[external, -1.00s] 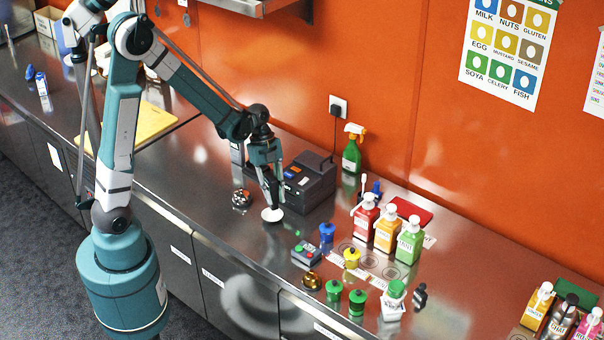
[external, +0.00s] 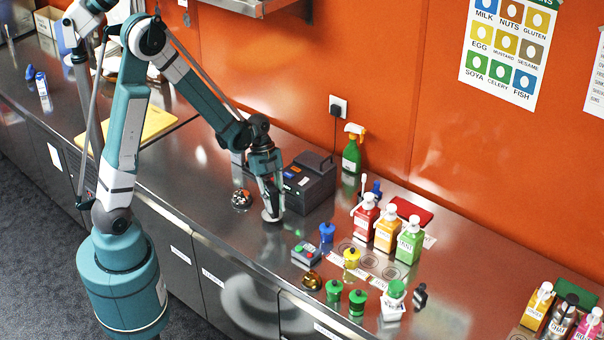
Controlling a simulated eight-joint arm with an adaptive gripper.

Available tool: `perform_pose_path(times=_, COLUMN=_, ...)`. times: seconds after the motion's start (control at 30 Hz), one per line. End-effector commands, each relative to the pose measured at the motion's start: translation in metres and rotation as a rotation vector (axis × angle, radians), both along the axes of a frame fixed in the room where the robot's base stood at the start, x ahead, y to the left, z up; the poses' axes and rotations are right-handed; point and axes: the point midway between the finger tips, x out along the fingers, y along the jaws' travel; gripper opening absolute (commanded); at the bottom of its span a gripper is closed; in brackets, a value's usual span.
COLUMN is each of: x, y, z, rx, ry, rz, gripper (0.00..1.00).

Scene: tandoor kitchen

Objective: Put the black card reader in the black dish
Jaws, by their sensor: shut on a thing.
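My gripper (external: 271,208) is low over the steel counter, left of the large black box-shaped machine. It is shut on a small pale round item (external: 271,216) at the counter surface; the fingers partly cover it. A small dark grey device with coloured keys (external: 306,255) lies on the counter to the right and nearer the front; it may be the card reader, but I cannot tell for sure. A small black item (external: 420,297) stands farther right. I cannot make out a black dish with certainty.
The black machine (external: 310,184) stands close right of my gripper. A shiny round metal piece (external: 241,199) lies to its left. Pump bottles (external: 387,229), a blue-topped pot (external: 327,233) and green pots (external: 334,289) crowd the right. The counter's front left is clear.

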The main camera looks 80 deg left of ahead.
Motion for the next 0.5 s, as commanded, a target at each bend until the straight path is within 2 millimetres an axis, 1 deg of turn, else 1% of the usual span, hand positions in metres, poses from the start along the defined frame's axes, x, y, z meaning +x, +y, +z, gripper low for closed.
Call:
perform_pose_path(times=0.4, x=0.0000, y=-0.0001, z=-0.0080, rx=0.000, ry=0.000, rz=0.000, gripper=0.03)
perform_pose_path(times=0.43, x=0.0000, y=0.0000, z=-0.0080, rx=0.000, ry=0.000, rz=0.000, gripper=0.19)
perform_pose_path(times=0.5, x=0.0000, y=0.0001, z=-0.0072, rx=0.000, ry=0.000, rz=0.000, gripper=0.28)
